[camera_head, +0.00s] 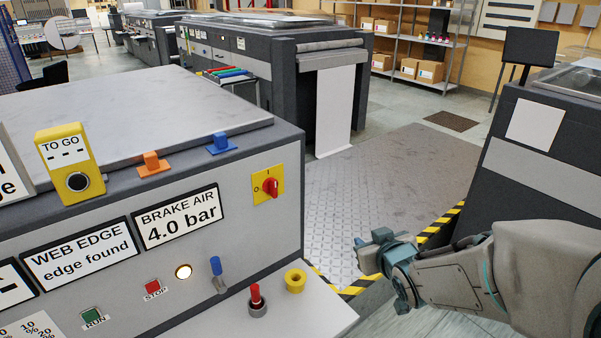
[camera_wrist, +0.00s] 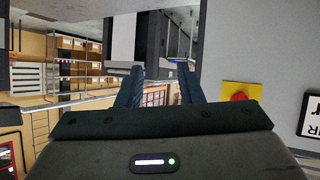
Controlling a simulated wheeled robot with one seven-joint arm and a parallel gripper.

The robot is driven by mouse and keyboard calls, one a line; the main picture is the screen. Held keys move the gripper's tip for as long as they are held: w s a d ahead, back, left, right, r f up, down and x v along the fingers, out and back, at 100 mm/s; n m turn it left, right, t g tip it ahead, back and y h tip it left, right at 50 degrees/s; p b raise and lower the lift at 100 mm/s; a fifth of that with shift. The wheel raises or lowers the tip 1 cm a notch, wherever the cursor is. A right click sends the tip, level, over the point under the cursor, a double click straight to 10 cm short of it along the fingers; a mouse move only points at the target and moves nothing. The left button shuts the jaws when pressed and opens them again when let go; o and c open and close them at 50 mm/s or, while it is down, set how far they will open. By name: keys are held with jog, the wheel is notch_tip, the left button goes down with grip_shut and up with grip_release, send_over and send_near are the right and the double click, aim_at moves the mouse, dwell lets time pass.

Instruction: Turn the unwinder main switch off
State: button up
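The main switch is a red rotary knob (camera_head: 270,186) on a yellow plate (camera_head: 260,195), on the grey front panel of the unwinder cabinet (camera_head: 230,235), near its right end. An O mark shows at the plate's left, and the knob's grip looks roughly upright. In the wrist view the red knob (camera_wrist: 239,97) and yellow plate (camera_wrist: 255,91) show right of the fingers. My gripper (camera_head: 382,270) is right of the cabinet, over the floor, apart from the switch. Its two fingers (camera_wrist: 159,88) are spread with nothing between them.
A lit button (camera_head: 183,272), a STOP button (camera_head: 153,287) and label plates are left. Another machine (camera_head: 550,150) stands right; the floor plate (camera_head: 390,175) between is clear.

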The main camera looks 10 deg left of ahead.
jog(key=a+r+n+y, duration=0.2)
jog(key=a+y, duration=0.2)
jog(key=a, duration=0.2)
jog(key=n+y+p, duration=0.2)
jog(key=y, duration=0.3)
send_near(276, 189)
jog(key=p+x, duration=0.3)
jog(key=x, duration=0.5)
jog(key=shift+w+a, duration=0.1)
jog(key=shift+a, duration=0.1)
